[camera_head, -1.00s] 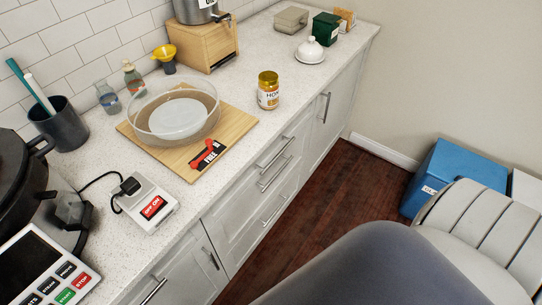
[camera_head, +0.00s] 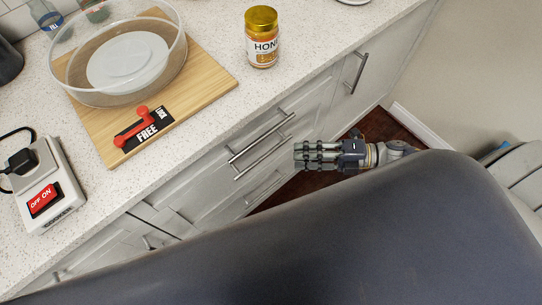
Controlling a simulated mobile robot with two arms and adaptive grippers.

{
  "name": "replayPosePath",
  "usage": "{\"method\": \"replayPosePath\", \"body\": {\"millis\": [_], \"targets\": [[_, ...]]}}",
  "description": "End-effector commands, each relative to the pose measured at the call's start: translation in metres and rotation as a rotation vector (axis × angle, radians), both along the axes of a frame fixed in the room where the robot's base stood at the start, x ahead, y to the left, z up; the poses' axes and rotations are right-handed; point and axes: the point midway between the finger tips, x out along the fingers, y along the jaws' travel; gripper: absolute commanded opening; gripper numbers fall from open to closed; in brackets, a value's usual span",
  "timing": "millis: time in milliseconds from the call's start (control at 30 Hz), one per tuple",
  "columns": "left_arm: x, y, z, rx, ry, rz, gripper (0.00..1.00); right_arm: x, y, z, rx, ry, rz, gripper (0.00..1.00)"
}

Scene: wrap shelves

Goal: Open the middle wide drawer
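The wide drawers sit in the white cabinet front below the counter, in the middle of the head view. The top wide drawer's bar handle (camera_head: 262,136) is just above the middle wide drawer's handle (camera_head: 265,157). The drawers look shut. My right gripper (camera_head: 296,155) comes in from the right with its fingers pointing left. In the picture its tips are a little right of the middle handle, seemingly apart from it. My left gripper is not in view.
On the counter stand a honey jar (camera_head: 262,38), a wooden board (camera_head: 206,84) with a clear bowl (camera_head: 165,75) and a red lever (camera_head: 133,134), and a red-switched box (camera_head: 58,205). Dark floor (camera_head: 376,125) lies right of the cabinets. The foreground is largely blocked.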

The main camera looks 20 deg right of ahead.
Motion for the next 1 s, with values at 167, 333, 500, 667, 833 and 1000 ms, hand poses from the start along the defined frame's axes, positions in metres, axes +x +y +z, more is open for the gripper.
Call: {"method": "replayPosePath", "body": {"millis": [167,333,500,667,833,1000], "targets": [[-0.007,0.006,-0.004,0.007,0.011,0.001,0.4,0.016,0.032,-0.004,0.004,-0.002,-0.003,0.3],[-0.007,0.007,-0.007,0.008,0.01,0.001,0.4,0.028,0.059,-0.009,0.004,0.0,-0.005,0.3],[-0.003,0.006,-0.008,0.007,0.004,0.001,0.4,0.036,0.077,-0.012,0.003,0.002,-0.006,0.3],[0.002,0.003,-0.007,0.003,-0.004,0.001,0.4,0.039,0.082,-0.013,0.001,0.003,-0.007,0.3],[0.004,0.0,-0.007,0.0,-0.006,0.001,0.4,0.039,0.082,-0.013,0.001,0.004,-0.007,0.3],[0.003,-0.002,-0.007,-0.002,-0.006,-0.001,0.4,0.039,0.082,-0.013,0.001,0.004,-0.008,0.05]]}}
